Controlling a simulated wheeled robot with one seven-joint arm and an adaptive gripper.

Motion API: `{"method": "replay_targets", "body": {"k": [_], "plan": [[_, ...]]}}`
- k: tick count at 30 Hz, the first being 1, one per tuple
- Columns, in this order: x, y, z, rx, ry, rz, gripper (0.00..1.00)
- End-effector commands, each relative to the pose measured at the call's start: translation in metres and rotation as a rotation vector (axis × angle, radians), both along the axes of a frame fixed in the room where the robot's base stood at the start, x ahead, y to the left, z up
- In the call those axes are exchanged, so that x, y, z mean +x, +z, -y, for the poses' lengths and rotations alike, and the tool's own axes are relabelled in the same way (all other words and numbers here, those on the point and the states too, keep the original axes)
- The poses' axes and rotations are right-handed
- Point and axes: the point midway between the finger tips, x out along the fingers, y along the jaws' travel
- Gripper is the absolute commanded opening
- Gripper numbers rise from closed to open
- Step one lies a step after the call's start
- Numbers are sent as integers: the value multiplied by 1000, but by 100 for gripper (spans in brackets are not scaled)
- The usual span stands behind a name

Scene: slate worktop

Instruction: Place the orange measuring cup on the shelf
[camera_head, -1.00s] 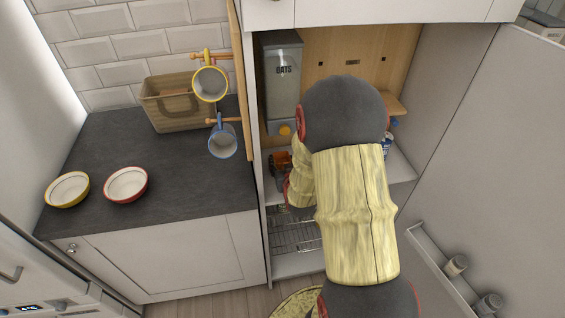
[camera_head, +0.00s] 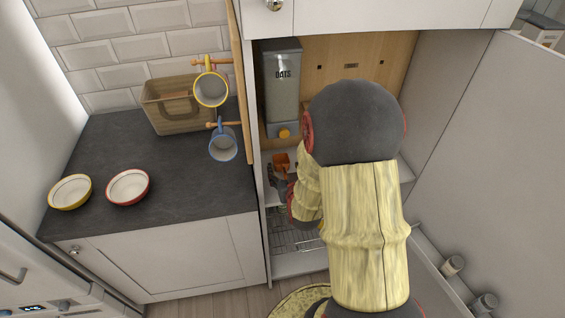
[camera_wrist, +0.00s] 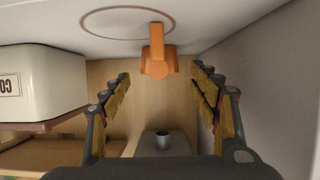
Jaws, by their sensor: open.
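The orange measuring cup (camera_head: 281,160) is inside the open cupboard, on the white shelf (camera_head: 399,170) below the oats dispenser. In the wrist view, which looks upside down, the cup (camera_wrist: 157,62) is by a thin ring marked on the white shelf surface (camera_wrist: 205,25). It seems to rest there, though the contact under it is not clear. My gripper (camera_wrist: 161,74) is open, its two fingers spread either side of the cup with visible gaps, and its tips short of or level with the cup. In the head view my arm hides most of the shelf.
The oats dispenser (camera_head: 282,85) stands close above the cup. A cream canister (camera_wrist: 45,85) is left of my fingers in the wrist view, and a cupboard wall (camera_wrist: 275,75) is at right. A wire rack (camera_head: 295,237) lies below. The open door (camera_head: 500,170) stands right of my arm.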

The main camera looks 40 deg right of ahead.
Motion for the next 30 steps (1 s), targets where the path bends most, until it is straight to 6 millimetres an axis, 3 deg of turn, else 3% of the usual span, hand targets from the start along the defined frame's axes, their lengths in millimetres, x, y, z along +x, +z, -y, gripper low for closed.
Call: {"method": "replay_targets", "body": {"k": [6, 12, 30], "plan": [[-33, 18, -20, 0, -1, 1, 61], [-49, 24, -30, 1, 0, 0, 61], [-51, 25, -31, 0, 0, 0, 61]]}}
